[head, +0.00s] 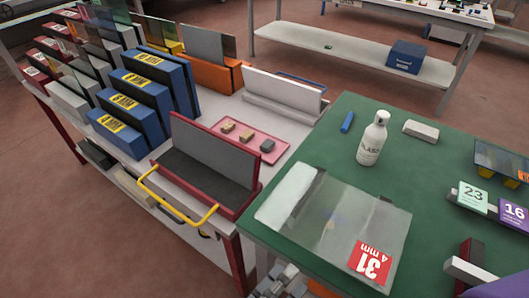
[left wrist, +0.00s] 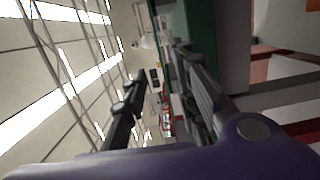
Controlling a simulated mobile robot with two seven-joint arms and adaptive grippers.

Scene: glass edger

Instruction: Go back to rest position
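My left gripper (head: 278,284) shows only in part at the bottom edge of the head view, beside the near edge of the green table (head: 300,165). In the left wrist view its two dark fingers (left wrist: 160,95) stand apart with nothing between them, so it is open and empty. A glass pane (head: 320,215) with a red "31 4 mm" label (head: 370,262) lies flat on the green table, apart from the left gripper.
A white bottle (head: 373,138), a blue marker (head: 347,122) and a white block (head: 421,131) stand or lie on the green table. Number cards (head: 473,197) are at the right. A cart (head: 225,110) with blue racks (head: 128,132) and a pink tray (head: 247,138) stands at left.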

